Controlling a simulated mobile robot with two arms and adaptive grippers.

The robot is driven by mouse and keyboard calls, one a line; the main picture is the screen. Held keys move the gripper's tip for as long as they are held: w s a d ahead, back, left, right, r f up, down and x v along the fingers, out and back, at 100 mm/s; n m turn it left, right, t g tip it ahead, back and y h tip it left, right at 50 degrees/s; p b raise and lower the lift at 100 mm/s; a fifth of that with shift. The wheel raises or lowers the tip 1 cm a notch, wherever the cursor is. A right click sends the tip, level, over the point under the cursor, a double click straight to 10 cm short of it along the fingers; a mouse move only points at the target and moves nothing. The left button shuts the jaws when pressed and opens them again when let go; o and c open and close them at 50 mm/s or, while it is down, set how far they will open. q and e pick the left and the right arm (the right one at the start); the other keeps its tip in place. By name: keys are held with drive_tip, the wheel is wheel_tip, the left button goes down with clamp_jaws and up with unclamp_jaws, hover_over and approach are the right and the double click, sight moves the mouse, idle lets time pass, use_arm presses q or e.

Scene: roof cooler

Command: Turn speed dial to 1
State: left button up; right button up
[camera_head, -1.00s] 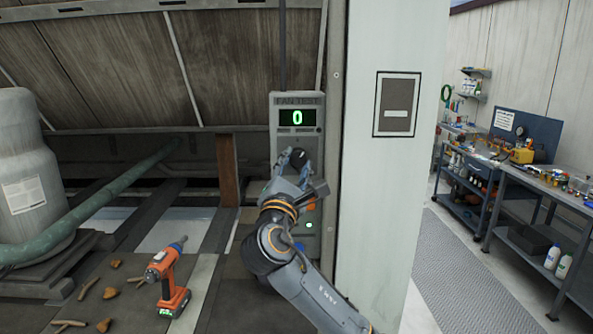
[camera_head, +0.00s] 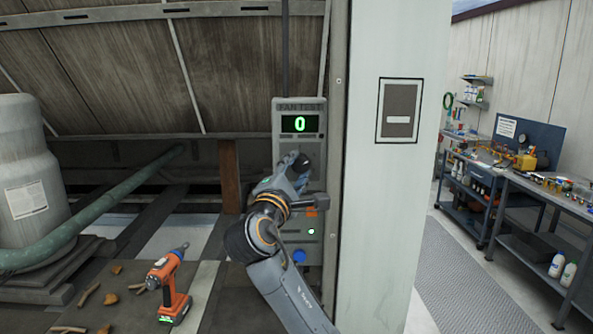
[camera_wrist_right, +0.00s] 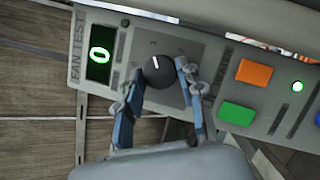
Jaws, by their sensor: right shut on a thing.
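The grey fan test panel (camera_head: 285,138) is fixed upright beside the pale column, and its green display (camera_head: 300,124) reads 0. The round black speed dial (camera_wrist_right: 158,71) carries a white pointer line; in the head view it is mostly hidden by the gripper. My right gripper (camera_head: 291,162) is at the dial, with a finger on either side of it, and it shows in the right wrist view (camera_wrist_right: 157,88) too. It is shut on the dial. My left gripper is out of view.
The panel also has an orange button (camera_wrist_right: 254,73), a green button (camera_wrist_right: 237,113), a lit green lamp (camera_wrist_right: 297,86) and a blue button (camera_head: 299,256). A workbench (camera_head: 540,190) is at right.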

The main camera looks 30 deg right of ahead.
drive_tip(key=o, duration=0.9)
drive_tip(key=v, duration=1.2)
drive_tip(key=shift+w+f, duration=0.1)
